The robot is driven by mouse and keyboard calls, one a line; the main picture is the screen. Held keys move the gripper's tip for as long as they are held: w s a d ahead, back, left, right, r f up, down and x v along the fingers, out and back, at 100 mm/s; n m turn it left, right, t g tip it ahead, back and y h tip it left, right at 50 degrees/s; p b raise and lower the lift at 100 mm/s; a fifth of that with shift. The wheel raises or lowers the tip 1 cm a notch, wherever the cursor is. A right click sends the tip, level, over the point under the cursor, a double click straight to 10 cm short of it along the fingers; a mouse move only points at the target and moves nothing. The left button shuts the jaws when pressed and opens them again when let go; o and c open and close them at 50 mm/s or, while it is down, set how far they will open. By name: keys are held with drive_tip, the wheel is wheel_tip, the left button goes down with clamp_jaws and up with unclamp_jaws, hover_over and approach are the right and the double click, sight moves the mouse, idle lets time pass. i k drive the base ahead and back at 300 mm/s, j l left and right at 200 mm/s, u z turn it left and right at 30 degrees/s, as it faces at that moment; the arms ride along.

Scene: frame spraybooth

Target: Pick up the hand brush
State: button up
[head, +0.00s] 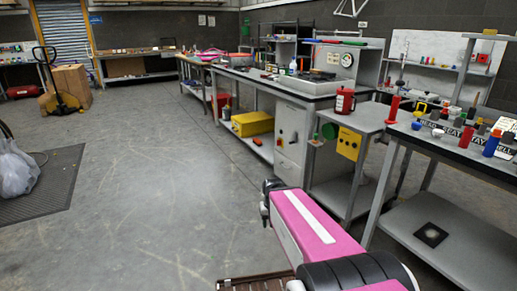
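I cannot pick out a hand brush for certain; the small items on the benches are too small to tell apart. My pink and black arm reaches in from the bottom right. Its far visible end is a dark joint near the grey cabinet, and no gripper fingers show.
A long workbench (262,79) with tools runs along the right. A grey side table (366,118) carries a red canister (345,100). A nearer bench (456,152) holds several bottles. A yellow box (252,123) sits on a low shelf. A pallet truck (62,101) stands far left. The middle floor is clear.

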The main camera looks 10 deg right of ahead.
sight(257, 141)
drive_tip(key=i+j+u, duration=0.1)
drive_tip(key=i+u, duration=0.3)
drive_tip(key=i, duration=2.8)
drive_tip(key=i+j+z, duration=0.15)
drive_tip(key=i+z, duration=0.15)
drive_tip(key=i, duration=0.25)
drive_tip(key=i+j+z, duration=0.3)
drive_tip(key=i, duration=0.25)
drive_tip(key=i+j+z, duration=0.3)
drive_tip(key=i, duration=0.25)
drive_tip(key=i+j+z, duration=0.25)
drive_tip(key=z, duration=0.15)
drive_tip(key=i+j+z, duration=0.2)
drive_tip(key=j+z, duration=0.2)
drive_tip(key=i+j+z, duration=0.2)
drive_tip(key=z, duration=0.25)
drive_tip(key=j+z, duration=0.4)
drive_tip(key=j, duration=0.15)
drive_tip(key=j+z, duration=0.1)
drive_tip(key=j, duration=0.2)
drive_tip(key=i+j+z, duration=0.1)
drive_tip(key=j, duration=0.2)
